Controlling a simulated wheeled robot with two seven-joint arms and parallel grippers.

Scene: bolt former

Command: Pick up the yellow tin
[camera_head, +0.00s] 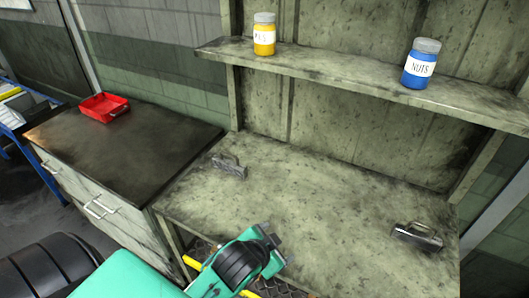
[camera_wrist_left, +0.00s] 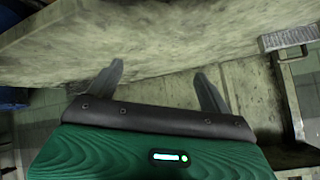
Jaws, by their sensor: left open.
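The yellow tin (camera_head: 264,36) stands upright on the left part of the wall shelf (camera_head: 350,82) in the head view. It has a grey lid and a white label that I cannot read in full. My left gripper (camera_head: 276,248) is over the front part of the workbench, below and well apart from the tin. In the left wrist view my left gripper (camera_wrist_left: 158,85) has its two fingers spread with nothing between them. The tin is not seen in the wrist view. My right gripper is not in view.
A blue tin labelled NUTS (camera_head: 421,64) stands on the shelf's right part. The workbench (camera_head: 320,200) bears two grey metal pieces, one at the left (camera_head: 228,166) and one at the right (camera_head: 417,237). A red tray (camera_head: 103,107) sits on the dark-topped cabinet (camera_head: 130,143).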

